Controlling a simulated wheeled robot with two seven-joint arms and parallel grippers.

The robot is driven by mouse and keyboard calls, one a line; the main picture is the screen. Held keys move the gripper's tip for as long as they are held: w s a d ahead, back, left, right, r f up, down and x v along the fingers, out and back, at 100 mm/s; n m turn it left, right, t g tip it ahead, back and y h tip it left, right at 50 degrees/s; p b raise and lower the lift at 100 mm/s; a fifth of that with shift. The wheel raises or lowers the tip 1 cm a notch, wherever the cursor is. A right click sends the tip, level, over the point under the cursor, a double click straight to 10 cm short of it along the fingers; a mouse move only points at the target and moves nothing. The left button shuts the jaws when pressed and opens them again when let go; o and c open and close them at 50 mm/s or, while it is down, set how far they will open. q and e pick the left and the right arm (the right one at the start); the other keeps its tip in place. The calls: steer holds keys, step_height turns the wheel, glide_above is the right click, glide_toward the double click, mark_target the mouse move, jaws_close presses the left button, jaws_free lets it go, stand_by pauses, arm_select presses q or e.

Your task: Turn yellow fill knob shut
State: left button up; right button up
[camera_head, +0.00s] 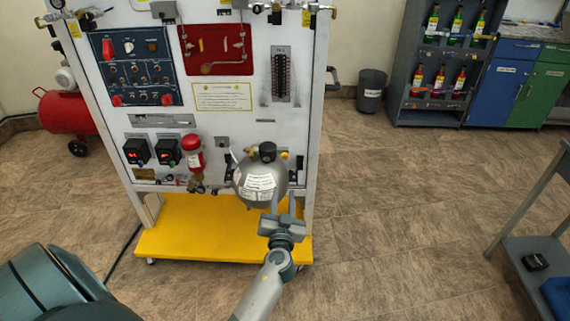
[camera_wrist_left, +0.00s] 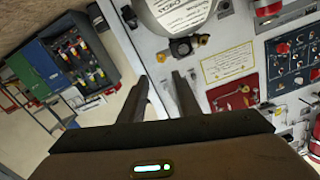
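A small yellow knob (camera_head: 284,155) shows on the white trainer panel (camera_head: 226,127), beside a black knob (camera_head: 267,151) above the grey round tank (camera_head: 258,180). In the left wrist view a yellow part (camera_wrist_left: 201,40) sits beside the black knob (camera_wrist_left: 181,48), under the tank (camera_wrist_left: 180,10). How far the yellow knob is turned is too small to tell. My left gripper (camera_head: 284,203) is in front of the tank's lower right side. In the wrist view its two fingers (camera_wrist_left: 160,80) stand apart with nothing between them, clear of the knob. My right gripper is not in view.
The yellow base (camera_head: 195,235) of the trainer juts out below the panel. A red gauge unit (camera_head: 194,155) hangs left of the tank. The floor right of the trainer is clear up to a grey cart (camera_head: 540,245); a bin (camera_head: 371,90) stands behind.

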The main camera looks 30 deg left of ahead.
mark_target(285, 157)
arm_select(q)
steer(key=shift+r, duration=0.3)
steer(key=shift+a, duration=0.1)
